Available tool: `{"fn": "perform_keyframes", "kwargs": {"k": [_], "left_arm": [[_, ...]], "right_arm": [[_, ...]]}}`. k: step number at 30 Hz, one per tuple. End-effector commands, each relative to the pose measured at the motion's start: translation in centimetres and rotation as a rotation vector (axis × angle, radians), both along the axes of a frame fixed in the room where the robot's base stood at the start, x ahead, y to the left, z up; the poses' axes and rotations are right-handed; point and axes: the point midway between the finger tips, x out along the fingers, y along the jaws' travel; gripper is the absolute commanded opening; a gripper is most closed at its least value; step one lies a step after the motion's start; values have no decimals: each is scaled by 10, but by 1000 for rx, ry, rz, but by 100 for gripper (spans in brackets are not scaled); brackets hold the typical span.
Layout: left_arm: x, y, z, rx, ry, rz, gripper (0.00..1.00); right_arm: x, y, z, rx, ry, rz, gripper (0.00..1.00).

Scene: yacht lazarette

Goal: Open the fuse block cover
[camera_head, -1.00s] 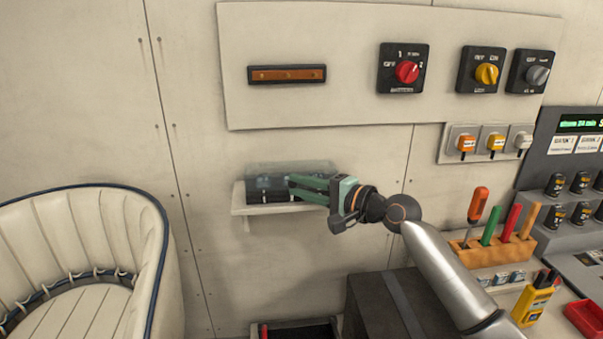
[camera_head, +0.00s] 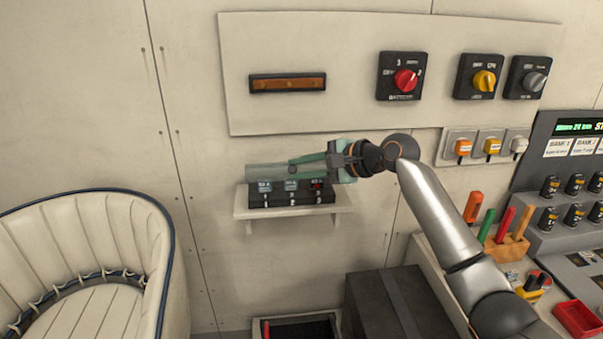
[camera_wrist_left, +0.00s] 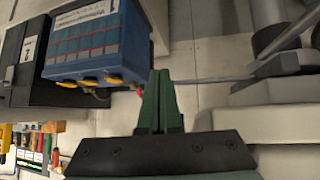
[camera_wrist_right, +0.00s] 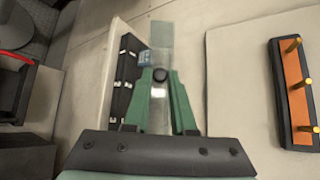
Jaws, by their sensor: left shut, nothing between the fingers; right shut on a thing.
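The fuse block (camera_head: 290,194) is a black block on a small white wall shelf (camera_head: 262,214), with several labelled fuses showing on its front. Its clear cover (camera_head: 266,171) is raised above the block. My right gripper (camera_head: 296,167) comes in from the right, shut on the cover. In the right wrist view the fingers (camera_wrist_right: 160,78) close on a dark round knob on the clear cover (camera_wrist_right: 161,38), and the fuse block (camera_wrist_right: 122,85) stands to the left. My left gripper (camera_wrist_left: 155,75) is shut and empty; it is out of the head view.
A wall panel (camera_head: 350,115) with a copper bus bar and rotary switches is above the shelf. A white padded seat (camera_head: 85,240) stands at left, a dark box (camera_head: 390,305) below. A blue battery-like box (camera_wrist_left: 100,45) is near my left gripper.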

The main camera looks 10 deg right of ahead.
Motion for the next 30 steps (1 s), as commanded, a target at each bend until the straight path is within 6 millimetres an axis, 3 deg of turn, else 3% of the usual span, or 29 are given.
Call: {"fn": "perform_keyframes", "kwargs": {"k": [13,14,21,30], "left_arm": [[0,0,0,0,0,0,0],[0,0,0,0,0,0,0],[0,0,0,0,0,0,0],[0,0,-1,0,0,0,0]], "right_arm": [[1,0,2,2,8,0,0],[1,0,2,2,8,0,25],[1,0,2,1,8,1,52],[0,-1,2,0,8,0,53]]}}
